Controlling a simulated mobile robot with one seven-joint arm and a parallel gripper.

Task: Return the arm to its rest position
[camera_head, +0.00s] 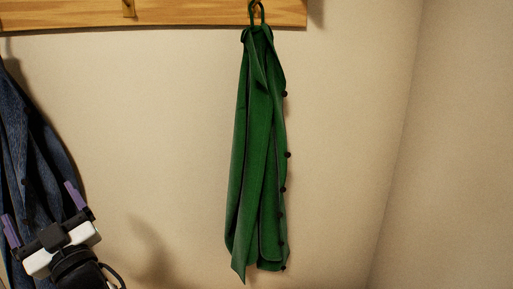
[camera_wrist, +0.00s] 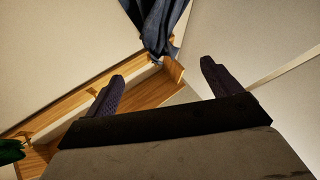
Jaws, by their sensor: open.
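My gripper (camera_head: 42,216) is at the lower left of the head view, in front of a dark blue garment. Its two purple fingers are spread apart, with nothing between them. In the wrist view my gripper (camera_wrist: 163,86) also shows its two fingers apart and empty. A green coat (camera_head: 258,150) with dark buttons hangs by a loop from a hook on the wooden rack, well to the right of my gripper. A bit of green (camera_wrist: 11,151) shows at the left edge of the wrist view.
The wooden rack (camera_head: 190,13) runs along the wall at the top left, with a bare hook (camera_head: 129,8). The dark blue garment (camera_head: 35,150) hangs at the left; it also shows in the wrist view (camera_wrist: 158,22). The wall between the garments is bare. A wall corner stands at right.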

